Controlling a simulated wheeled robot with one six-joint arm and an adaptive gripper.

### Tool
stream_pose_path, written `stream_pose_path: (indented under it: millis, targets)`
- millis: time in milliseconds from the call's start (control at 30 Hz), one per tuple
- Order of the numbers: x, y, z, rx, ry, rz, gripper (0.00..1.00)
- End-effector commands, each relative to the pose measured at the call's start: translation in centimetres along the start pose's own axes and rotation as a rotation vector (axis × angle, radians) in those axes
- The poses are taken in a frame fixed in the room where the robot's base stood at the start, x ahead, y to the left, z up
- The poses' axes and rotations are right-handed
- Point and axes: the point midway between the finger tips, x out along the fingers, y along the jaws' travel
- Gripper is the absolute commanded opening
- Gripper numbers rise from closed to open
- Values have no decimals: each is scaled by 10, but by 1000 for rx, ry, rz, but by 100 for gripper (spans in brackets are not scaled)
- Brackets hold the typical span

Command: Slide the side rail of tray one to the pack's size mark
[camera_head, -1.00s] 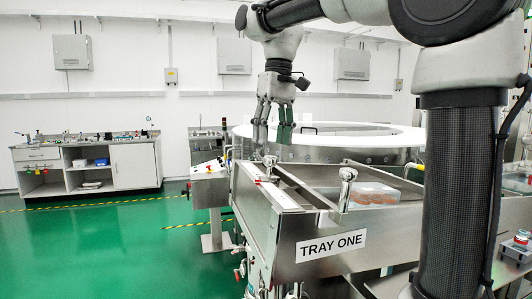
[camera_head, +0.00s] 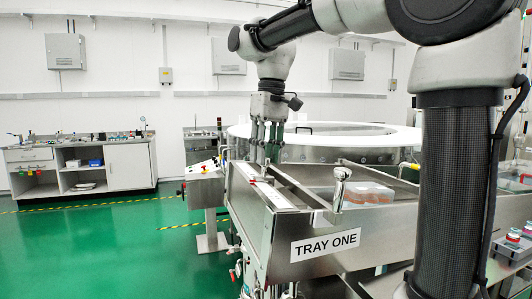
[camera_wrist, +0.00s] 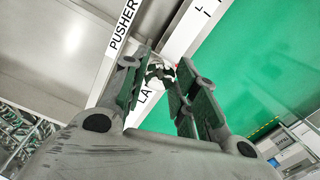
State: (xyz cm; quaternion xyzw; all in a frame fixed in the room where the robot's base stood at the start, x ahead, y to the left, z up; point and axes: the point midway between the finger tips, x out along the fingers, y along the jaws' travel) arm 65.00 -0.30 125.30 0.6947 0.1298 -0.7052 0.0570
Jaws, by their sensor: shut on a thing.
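Tray one (camera_head: 300,260) is a steel tray with a "TRAY ONE" label on its front. My gripper (camera_head: 265,157) points down at its far left side, with its fingers closed around a small knob there. In the wrist view my gripper (camera_wrist: 160,82) has a finger on each side of that spot, and the fingers hide most of the knob. A long rail bar lies under it, with a red mark (camera_head: 262,181) near the left edge. A clear pack (camera_head: 368,195) with orange-red contents sits in the tray at right. The pack's size mark cannot be read.
A second knob (camera_head: 341,175) stands upright at the tray's front. The round washer (camera_head: 330,145) is behind the tray. A "PUSHER" label (camera_wrist: 124,25) shows in the wrist view. A control box (camera_head: 205,185) stands at left; open green floor lies beyond.

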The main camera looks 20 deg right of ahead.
Motion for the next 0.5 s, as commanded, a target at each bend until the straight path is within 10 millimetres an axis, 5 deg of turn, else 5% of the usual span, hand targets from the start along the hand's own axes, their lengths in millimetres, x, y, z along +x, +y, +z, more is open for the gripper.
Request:
stream_pose_path:
  millis: [500]
  targets:
    - [2, -20, 74, 1, 1, -1, 0]
